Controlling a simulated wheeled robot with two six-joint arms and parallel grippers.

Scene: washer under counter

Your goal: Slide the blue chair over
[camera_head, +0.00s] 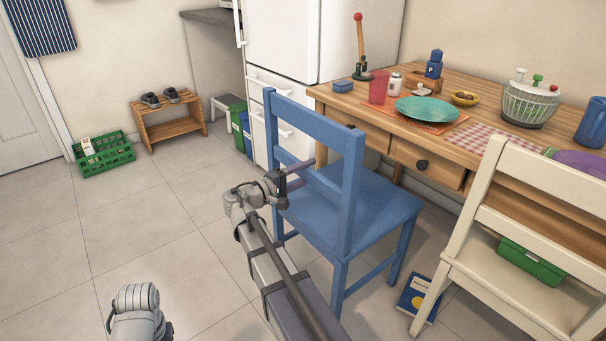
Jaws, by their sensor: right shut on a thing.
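The blue chair (368,210) stands upright on the tiled floor in the middle of the head view, in front of the wooden table. Its back faces my side and the seat extends to the right. My right gripper (298,176) is at the chair's backrest, by the lower slat, and is shut on it. The gripper and forearm hide part of the chair's left side and legs. Part of my left arm shows at the bottom left, away from the chair; its gripper's fingers are not visible.
The table (460,95) holds dishes and a salad spinner (530,103). A cream chair (535,225) stands at the right, with a blue book (416,298) on the floor beside it. A white fridge (282,45) is behind. Floor at left is open, before a green crate (103,155).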

